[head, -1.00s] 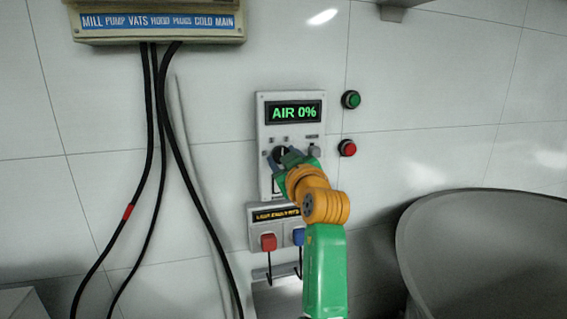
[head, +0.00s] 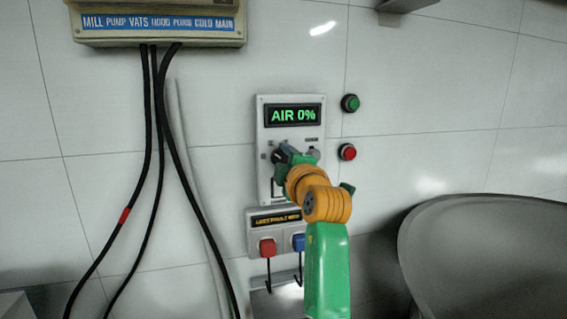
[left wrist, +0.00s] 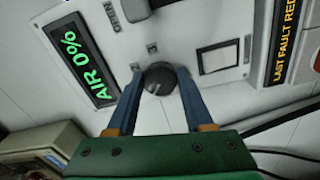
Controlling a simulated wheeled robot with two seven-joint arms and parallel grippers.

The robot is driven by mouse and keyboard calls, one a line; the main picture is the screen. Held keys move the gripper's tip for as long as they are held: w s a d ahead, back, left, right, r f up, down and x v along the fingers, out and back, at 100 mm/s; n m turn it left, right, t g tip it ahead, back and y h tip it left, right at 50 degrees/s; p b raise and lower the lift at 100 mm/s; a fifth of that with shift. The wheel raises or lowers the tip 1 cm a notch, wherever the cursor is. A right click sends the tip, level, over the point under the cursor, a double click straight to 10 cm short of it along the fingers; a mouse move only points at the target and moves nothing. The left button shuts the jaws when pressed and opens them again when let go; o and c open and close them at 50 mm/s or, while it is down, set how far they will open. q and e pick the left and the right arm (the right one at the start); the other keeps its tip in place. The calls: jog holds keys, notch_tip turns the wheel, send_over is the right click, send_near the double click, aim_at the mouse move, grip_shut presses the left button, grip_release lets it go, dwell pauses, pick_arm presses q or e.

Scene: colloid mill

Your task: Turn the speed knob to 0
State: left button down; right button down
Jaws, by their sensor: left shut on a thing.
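The dark round knob (left wrist: 159,78) sits on the light grey control panel (head: 263,105) on the wall. In the left wrist view its white pointer mark is partly visible. My left gripper (head: 281,152) reaches the panel from below. In the left wrist view the blue fingers of my left gripper (left wrist: 160,82) close on the knob from both sides. In the head view the gripper hides most of the knob. The panel's display (head: 293,115) reads AIR 0% in green. My right gripper is in neither view.
Green (head: 350,103) and red (head: 347,152) buttons are on the wall to the right. A large grey vessel (head: 480,260) stands lower right.

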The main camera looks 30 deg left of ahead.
pick_arm(q)
jog(key=n, duration=0.4)
jog(key=shift+n, duration=2.2)
jog(key=shift+c, duration=1.5)
grip_release()
jog(key=shift+b, duration=0.35)
